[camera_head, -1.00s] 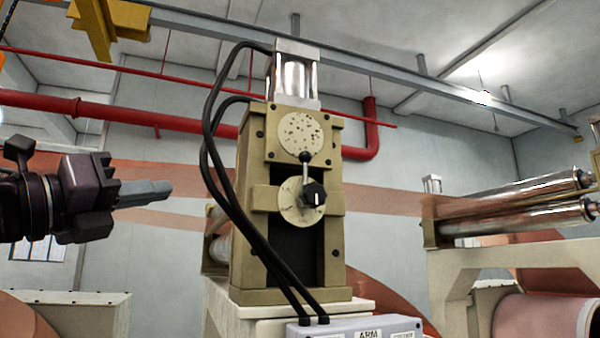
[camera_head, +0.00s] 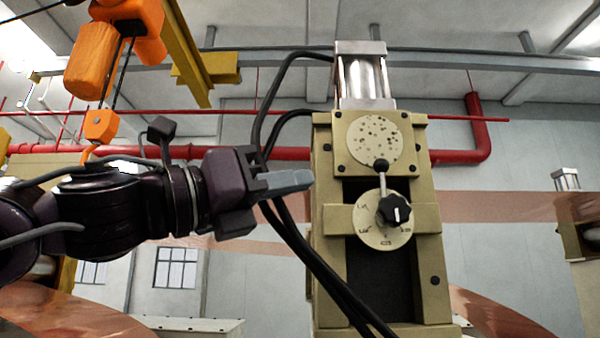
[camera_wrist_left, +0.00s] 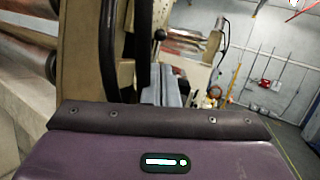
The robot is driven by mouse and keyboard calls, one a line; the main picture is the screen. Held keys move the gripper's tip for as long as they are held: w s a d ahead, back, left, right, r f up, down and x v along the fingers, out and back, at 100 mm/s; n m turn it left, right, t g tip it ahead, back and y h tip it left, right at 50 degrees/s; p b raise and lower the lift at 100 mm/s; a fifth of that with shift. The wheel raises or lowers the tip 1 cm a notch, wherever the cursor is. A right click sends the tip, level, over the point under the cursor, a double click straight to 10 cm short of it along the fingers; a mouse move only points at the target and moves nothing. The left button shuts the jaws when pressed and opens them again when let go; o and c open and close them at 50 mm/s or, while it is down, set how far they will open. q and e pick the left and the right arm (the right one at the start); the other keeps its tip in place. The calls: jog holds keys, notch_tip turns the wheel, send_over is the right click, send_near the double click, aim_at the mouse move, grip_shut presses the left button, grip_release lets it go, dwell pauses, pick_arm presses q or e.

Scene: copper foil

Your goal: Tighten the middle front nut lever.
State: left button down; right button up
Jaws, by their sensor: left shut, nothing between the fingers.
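The nut lever (camera_head: 382,180) is a thin metal rod with a black ball on top, standing upright on the front of the beige machine housing (camera_head: 430,270). Its lower end meets a black knob (camera_head: 395,209) on a round marked dial (camera_head: 373,237). My left gripper (camera_head: 308,179) is shut and empty, left of the lever and apart from it in the head view, with the black hoses close by. In the left wrist view the gripper fingers (camera_wrist_left: 160,88) are together, and the lever's black ball (camera_wrist_left: 159,34) shows just beyond them. My right gripper is not in view.
Black hoses (camera_head: 284,215) run down the housing's left side, by the left gripper. A metal cylinder (camera_head: 362,77) stands on top. An orange hoist (camera_head: 113,50) hangs at upper left. Copper foil (camera_head: 75,312) shows at lower left. There is open space right of the housing.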

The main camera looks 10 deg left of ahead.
aim_at(375, 166)
pick_arm(q)
jog(key=p+x, duration=0.2)
jog(key=x, duration=0.3)
jog(key=p+x, duration=0.2)
jog(key=x, duration=0.3)
jog(key=shift+r+p, duration=0.25)
jog(key=shift+p, duration=0.1)
jog(key=shift+w+d+r, duration=0.1)
jog(key=shift+w+d, duration=0.1)
jog(key=shift+w, duration=0.05)
jog(key=shift+w+d, duration=0.15)
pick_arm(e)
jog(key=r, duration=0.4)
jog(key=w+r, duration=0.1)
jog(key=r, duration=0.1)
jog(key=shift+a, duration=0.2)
pick_arm(q)
jog(key=shift+d+p, duration=0.1)
jog(key=shift+p, duration=0.2)
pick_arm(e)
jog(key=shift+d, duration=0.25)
